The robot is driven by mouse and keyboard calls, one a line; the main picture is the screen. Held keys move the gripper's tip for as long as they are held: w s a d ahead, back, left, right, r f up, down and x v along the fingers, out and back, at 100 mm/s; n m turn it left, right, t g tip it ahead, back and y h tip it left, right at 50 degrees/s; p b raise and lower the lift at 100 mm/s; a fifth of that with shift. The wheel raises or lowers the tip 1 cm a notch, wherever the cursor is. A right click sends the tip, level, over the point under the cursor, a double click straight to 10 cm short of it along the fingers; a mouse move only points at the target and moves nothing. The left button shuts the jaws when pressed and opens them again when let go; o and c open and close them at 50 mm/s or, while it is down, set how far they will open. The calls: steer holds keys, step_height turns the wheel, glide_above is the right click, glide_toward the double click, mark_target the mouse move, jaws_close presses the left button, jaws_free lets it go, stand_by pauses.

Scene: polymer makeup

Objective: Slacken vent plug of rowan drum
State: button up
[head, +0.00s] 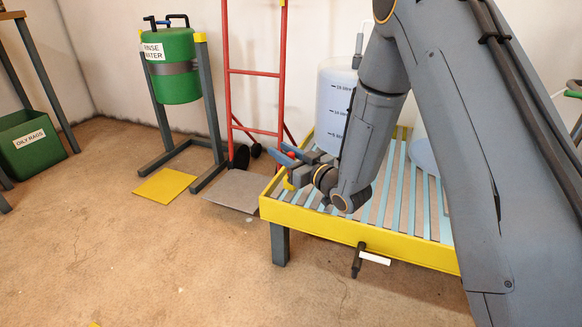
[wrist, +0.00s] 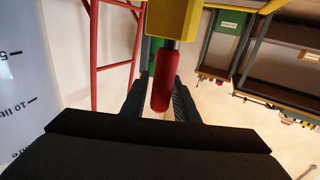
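No drum in view is labelled rowan, and I cannot make out a vent plug for certain. A green drum (head: 175,65) marked RINSE WATER hangs in a grey stand in the head view, with black fittings on top. My gripper (head: 290,153) is over the near left corner of the yellow-edged slatted rack. In the wrist view my gripper (wrist: 158,95) has its fingers apart around a red cylindrical handle (wrist: 166,80). The handle joins a yellow block (wrist: 175,18) by a short dark stem. Whether a finger touches the handle is unclear.
A graduated white container (head: 336,100) stands on the slatted rack (head: 345,228), partly behind my arm. A red hand truck (head: 254,73) leans at the back wall. A green OILY RAGS bin (head: 30,145) is at left. The floor in front is mostly clear.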

jaws_close()
step_height(320, 180, up, 10)
steer(key=p, duration=0.5)
